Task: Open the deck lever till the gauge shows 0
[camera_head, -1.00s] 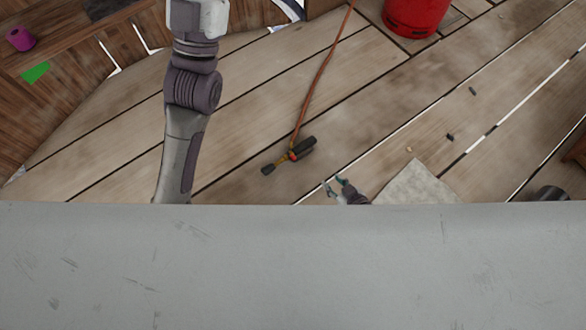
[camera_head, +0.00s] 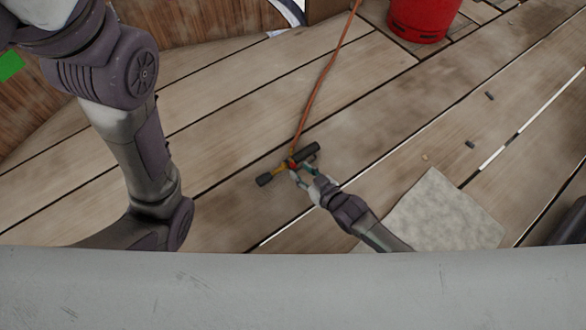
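No deck lever or gauge can be made out for certain. A dark hand tool with a yellow-orange middle (camera_head: 278,171) lies on the planks, joined to an orange hose (camera_head: 318,85). My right gripper (camera_head: 302,172) is at the near side of this tool, its teal fingers apart. Whether the fingers touch the tool is too small to tell. My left arm (camera_head: 135,130) fills the left side, and its gripper is out of view.
A red cylinder (camera_head: 418,20) stands at the top right. A pale square mat (camera_head: 440,215) lies right of my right arm. Small dark bits (camera_head: 470,145) lie on the planks. A wooden wall (camera_head: 190,22) bounds the top left. A grey surface (camera_head: 300,290) crosses the bottom.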

